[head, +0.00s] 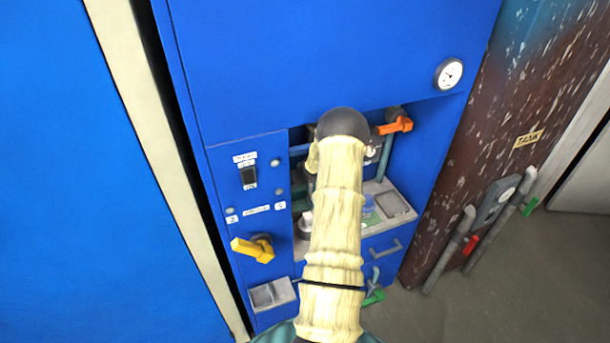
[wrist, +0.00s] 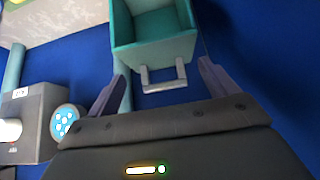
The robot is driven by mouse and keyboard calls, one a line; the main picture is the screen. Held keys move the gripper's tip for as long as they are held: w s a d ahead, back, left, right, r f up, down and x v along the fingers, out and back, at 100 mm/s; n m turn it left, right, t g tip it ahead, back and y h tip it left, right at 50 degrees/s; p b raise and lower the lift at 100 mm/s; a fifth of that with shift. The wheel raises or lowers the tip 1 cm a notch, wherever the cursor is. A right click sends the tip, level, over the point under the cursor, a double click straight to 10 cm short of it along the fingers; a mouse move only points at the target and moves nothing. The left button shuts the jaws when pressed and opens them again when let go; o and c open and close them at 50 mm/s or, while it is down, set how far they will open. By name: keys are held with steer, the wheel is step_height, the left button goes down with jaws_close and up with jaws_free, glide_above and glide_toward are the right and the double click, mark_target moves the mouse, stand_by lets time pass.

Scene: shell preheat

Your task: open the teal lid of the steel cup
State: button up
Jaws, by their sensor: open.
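In the wrist view my gripper (wrist: 160,65) is open, with its two dark fingers spread apart. Just beyond and between the fingertips is a teal box-shaped piece (wrist: 152,50) with a grey U-shaped handle (wrist: 164,78); nothing is seen gripped. I cannot tell whether this teal piece is the lid. The steel cup cannot be made out for sure; a pale grey round object (head: 305,223) in the head view, partly behind my arm, may be it. My arm hides the gripper in the head view.
In the wrist view a grey box (wrist: 32,120) with a dotted disc (wrist: 65,121) stands left of my gripper. The blue cabinet alcove holds a grey tray (head: 394,204), pipes and an orange handle (head: 396,125). A yellow handle (head: 253,248) sticks out front left.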

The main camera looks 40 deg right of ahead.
steer(key=b+v, duration=0.1)
steer(key=v, duration=1.5)
steer(key=shift+s+a+r, duration=0.2)
steer(key=shift+r, duration=0.1)
step_height(320, 180, down, 15)
steer(key=s+t+h+b, duration=0.2)
steer(key=t+b, duration=0.7)
steer(key=b, duration=2.8)
steer(key=shift+a+t+h+b, duration=0.3)
steer(key=shift+t+h, duration=0.1)
steer(key=shift+h, duration=0.7)
steer(key=shift+r, duration=0.1)
steer(key=shift+w, duration=0.15)
